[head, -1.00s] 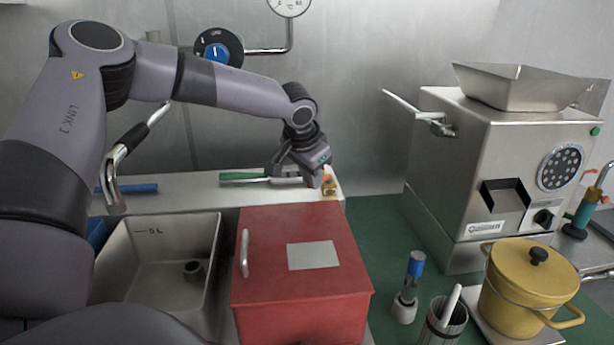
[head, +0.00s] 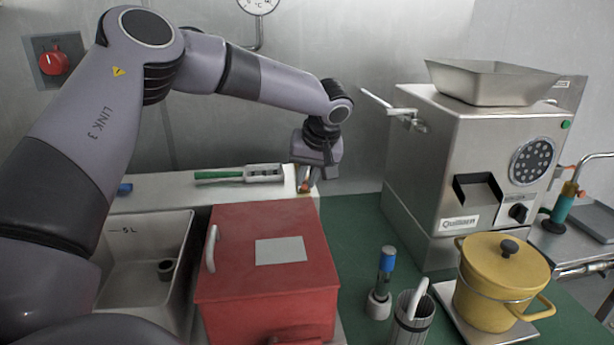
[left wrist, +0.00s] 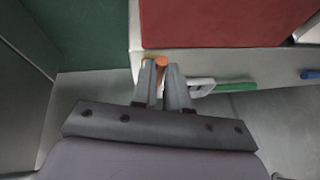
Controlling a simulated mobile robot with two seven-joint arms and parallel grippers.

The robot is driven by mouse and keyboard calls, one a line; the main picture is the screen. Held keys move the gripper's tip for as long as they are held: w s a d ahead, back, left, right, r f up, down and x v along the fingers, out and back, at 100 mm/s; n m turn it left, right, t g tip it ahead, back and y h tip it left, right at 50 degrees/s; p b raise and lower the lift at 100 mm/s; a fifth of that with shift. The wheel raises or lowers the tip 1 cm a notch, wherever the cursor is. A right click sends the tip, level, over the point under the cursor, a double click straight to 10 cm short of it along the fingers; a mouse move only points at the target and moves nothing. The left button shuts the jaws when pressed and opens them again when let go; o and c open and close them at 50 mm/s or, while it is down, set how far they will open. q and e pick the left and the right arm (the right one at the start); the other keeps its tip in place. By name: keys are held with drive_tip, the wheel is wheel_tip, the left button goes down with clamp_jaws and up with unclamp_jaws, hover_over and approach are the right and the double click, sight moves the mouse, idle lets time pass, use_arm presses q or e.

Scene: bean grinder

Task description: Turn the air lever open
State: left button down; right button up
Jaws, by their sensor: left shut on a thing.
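The air lever (head: 304,186) is a small orange-tipped piece with brass-coloured metal at its foot, on the right end of the pale ledge behind the red box. My left gripper (head: 308,179) points down over it and hides most of it. In the left wrist view, the orange end of the lever (left wrist: 161,62) sits between the two fingers of my left gripper (left wrist: 160,72), which are shut on it. Which way the lever is turned cannot be told. My right gripper is not in view.
The red box (head: 270,275) stands in front of the ledge (head: 160,196). A green-handled tool (head: 219,174) lies on the ledge, left of the gripper. The steel grinder (head: 435,145) stands to the right. The green surface (head: 350,225) between them is mostly clear.

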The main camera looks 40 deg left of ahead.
use_arm(q)
drive_tip(key=shift+w+d+n, duration=0.15)
drive_tip(key=shift+w+n, duration=0.15)
drive_tip(key=shift+n, duration=0.3)
drive_tip(key=c, duration=1.1)
unclamp_jaws()
drive_tip(key=v, duration=0.7)
drive_tip(key=shift+w+d+r+b, duration=0.1)
drive_tip(key=shift+r+b, duration=0.05)
drive_tip(key=shift+b, duration=0.25)
